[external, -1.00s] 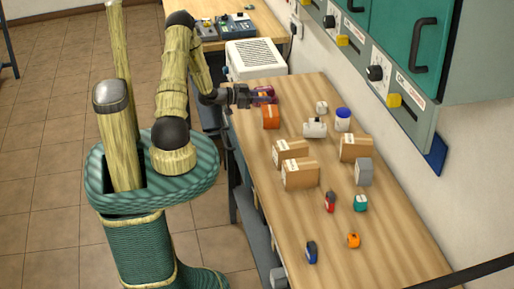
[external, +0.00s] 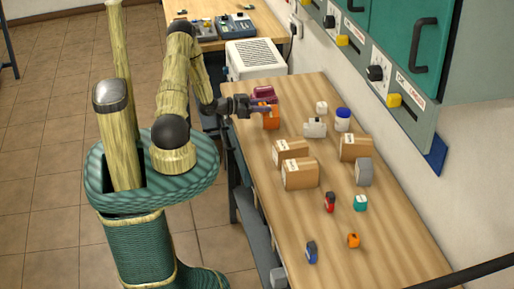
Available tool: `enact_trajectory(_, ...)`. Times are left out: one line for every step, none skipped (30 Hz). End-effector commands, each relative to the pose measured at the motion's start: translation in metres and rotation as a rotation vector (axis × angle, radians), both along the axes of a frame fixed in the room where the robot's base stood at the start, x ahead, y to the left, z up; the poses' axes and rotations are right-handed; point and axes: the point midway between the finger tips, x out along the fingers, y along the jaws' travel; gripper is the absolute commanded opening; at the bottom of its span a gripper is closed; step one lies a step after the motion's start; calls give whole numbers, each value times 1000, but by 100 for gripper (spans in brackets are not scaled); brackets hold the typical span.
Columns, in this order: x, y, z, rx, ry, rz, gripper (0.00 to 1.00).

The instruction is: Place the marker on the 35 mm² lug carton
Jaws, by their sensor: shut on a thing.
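My gripper (external: 253,106) is at the far left of the workbench, shut on a slim purple-blue thing, probably the marker (external: 265,108). The marker is in front of or above an orange block (external: 271,120); I cannot tell whether they touch. Three brown cardboard cartons with white labels stand on the bench: one at the middle left (external: 291,152), a larger one just in front of it (external: 300,174), and one to the right (external: 355,147). The labels are too small to read, so I cannot tell which is the 35 mm² lug carton.
A purple thing (external: 264,94) stands behind the orange block. A white device (external: 315,128), a blue-lidded white jar (external: 342,119) and a grey block (external: 364,171) stand around the cartons. Several small coloured items lie towards the front. The bench's (external: 385,245) front right is clear.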

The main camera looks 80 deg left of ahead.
Motion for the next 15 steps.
enact_trajectory(0,0,-1,0,0,0,34)
enact_trajectory(0,0,0,0,0,0,40)
enact_trajectory(0,0,0,0,0,0,48)
enact_trajectory(0,0,0,0,0,0,50)
enact_trajectory(0,0,0,0,0,0,50)
enact_trajectory(0,0,0,0,0,0,50)
enact_trajectory(0,0,0,0,0,0,50)
enact_trajectory(0,0,0,0,0,0,50)
enact_trajectory(0,0,0,0,0,0,50)
enact_trajectory(0,0,0,0,0,0,50)
enact_trajectory(0,0,0,0,0,0,50)
enact_trajectory(0,0,0,0,0,0,50)
enact_trajectory(0,0,1,0,0,0,50)
enact_trajectory(0,0,2,0,0,0,50)
enact_trajectory(0,0,4,0,0,0,50)
